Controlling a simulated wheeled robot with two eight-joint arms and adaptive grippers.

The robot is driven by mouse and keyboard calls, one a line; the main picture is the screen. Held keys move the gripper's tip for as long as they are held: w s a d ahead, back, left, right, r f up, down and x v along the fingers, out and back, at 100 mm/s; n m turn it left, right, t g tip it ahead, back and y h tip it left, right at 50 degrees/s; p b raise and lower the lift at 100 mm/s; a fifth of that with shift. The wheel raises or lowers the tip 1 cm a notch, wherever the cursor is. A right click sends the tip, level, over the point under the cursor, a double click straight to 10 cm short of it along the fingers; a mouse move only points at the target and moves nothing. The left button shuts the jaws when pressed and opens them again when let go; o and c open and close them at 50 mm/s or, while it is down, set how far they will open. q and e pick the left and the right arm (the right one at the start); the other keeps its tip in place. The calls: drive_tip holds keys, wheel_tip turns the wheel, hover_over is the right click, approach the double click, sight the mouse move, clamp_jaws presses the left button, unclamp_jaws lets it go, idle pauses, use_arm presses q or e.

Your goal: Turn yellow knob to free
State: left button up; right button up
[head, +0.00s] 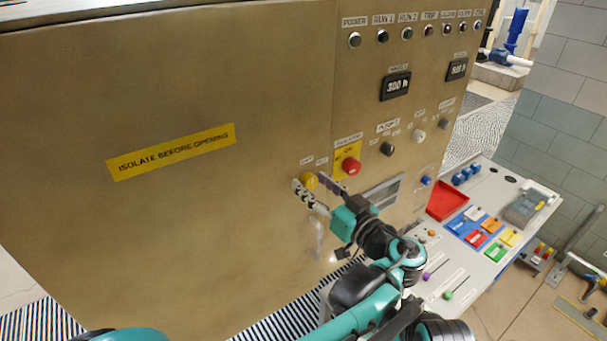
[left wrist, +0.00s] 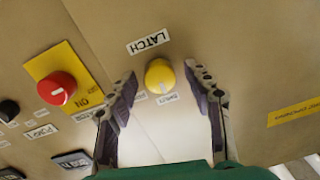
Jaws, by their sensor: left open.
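The yellow knob (head: 309,179) is on the front of the tan cabinet, below two small labels. In the left wrist view the yellow knob (left wrist: 160,74) is round with a short pale mark on its rim. In the left wrist view the fingertips (left wrist: 160,78) show gaps to the knob. My right gripper is not in view.
A red knob (head: 351,166) on a yellow plate (head: 347,151) sits close to the right of the yellow knob. Black and grey knobs and displays are further right. The cabinet face to the left is flat.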

use_arm(q)
drive_tip(key=shift+w+a, duration=0.1)
drive_tip(key=shift+s+d+r, duration=0.1)
drive_tip(key=shift+s+d, duration=0.3)
drive_tip(key=shift+s, duration=0.05)
drive_tip(key=c, duration=1.2)
